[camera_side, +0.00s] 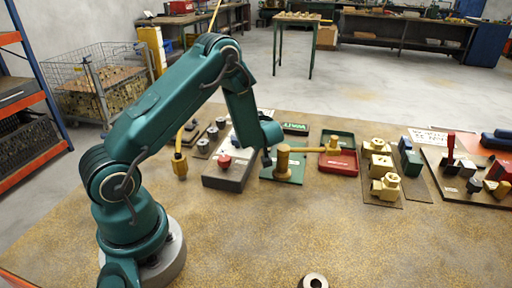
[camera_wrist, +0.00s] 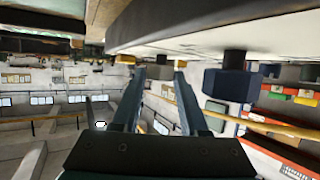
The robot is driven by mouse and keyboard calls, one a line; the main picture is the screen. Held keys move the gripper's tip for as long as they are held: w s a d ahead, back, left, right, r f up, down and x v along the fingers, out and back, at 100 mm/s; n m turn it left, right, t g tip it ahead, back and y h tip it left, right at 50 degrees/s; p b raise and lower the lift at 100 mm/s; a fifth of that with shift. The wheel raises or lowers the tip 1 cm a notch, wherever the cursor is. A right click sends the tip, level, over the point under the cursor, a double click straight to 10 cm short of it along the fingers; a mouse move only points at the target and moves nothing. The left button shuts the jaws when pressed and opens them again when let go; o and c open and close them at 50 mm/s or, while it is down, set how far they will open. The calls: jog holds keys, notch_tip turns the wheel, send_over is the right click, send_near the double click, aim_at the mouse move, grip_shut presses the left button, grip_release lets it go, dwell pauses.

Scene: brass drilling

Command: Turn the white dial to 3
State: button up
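I cannot make out a white dial for certain in either view. In the side view a dark box (camera_side: 222,181) with a pale top carries a red knob (camera_side: 224,160), and my arm hides part of the area behind it. My gripper (camera_side: 267,158) is small there, pointing down between this box and the brass fitting (camera_side: 283,158). In the wrist view my gripper (camera_wrist: 160,72) shows two fingers apart with nothing clearly between them. A pale surface with a dark rim (camera_wrist: 150,22) and a dark blue hexagonal knob (camera_wrist: 231,84) are close to the fingers; the picture looks upside down.
A red tray (camera_side: 341,164) lies right of the brass fitting. Brass blocks (camera_side: 384,186) stand on a dark plate farther right, near a panel with a red lever (camera_side: 450,147). A metal ring (camera_side: 313,281) lies at the front. The front table is mostly clear.

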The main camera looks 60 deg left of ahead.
grip_shut()
jog(key=shift+s+a+t, duration=0.1)
jog(key=shift+t, duration=0.2)
jog(key=shift+r+m, duration=0.1)
jog(key=shift+m, duration=0.3)
jog(key=shift+m+t, duration=0.3)
jog(key=shift+t, duration=0.2)
jog(key=o, duration=0.6)
grip_release()
